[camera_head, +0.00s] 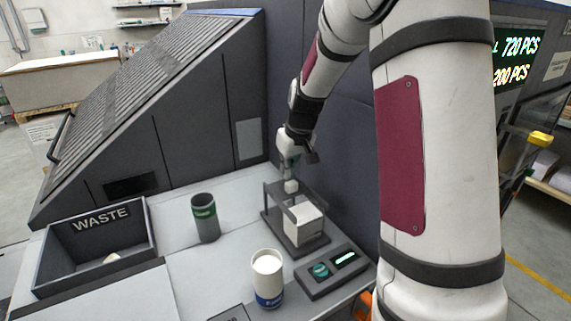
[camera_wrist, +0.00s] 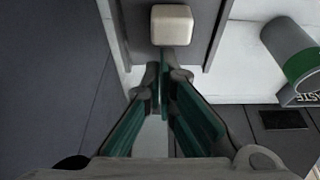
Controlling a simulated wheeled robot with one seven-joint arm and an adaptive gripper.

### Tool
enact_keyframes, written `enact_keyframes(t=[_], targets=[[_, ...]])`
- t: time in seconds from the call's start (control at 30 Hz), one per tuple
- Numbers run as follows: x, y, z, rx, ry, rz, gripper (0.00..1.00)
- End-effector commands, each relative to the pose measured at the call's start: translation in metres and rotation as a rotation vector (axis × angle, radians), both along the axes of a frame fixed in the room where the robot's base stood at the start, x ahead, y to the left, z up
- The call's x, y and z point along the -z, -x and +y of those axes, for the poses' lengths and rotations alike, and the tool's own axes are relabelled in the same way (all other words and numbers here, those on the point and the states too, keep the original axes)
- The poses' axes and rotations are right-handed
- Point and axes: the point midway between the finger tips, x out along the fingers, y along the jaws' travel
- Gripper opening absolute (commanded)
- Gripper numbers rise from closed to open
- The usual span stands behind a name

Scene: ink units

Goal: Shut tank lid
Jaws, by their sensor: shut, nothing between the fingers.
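The tank is a white box (camera_head: 303,223) in a dark frame on a dark base (camera_head: 290,245), on the bench by the dark wall. A small pale block (camera_head: 291,186) shows at the rear of the frame. In the wrist view, a pale rounded block (camera_wrist: 172,25) sits against a dark panel (camera_wrist: 137,32). Whether this panel is the lid, and how far it stands open, I cannot tell. My gripper (camera_head: 290,172) is just above the rear of the frame. In the wrist view my gripper (camera_wrist: 163,80) is shut and empty, its fingertips close to the pale block; contact is unclear.
A dark green-banded cup (camera_head: 205,220) stands left of the tank; a white cup (camera_head: 267,280) with a blue band stands in front. A button panel (camera_head: 335,270) lies at front right. The WASTE bin (camera_head: 95,245) is at left. The dark wall is close behind my gripper.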

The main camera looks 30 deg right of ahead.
Motion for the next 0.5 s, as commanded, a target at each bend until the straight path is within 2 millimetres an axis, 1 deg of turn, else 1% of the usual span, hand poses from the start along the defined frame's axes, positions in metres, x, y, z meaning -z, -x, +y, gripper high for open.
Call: enact_keyframes(t=[0.33,0.43,0.5], targets=[[0.0,0.002,0.0,0.0,-0.001,0.001,0.0],[-0.001,0.014,0.0,0.0,-0.002,0.002,0.0],[-0.003,0.029,0.0,0.002,-0.003,0.003,0.0]])
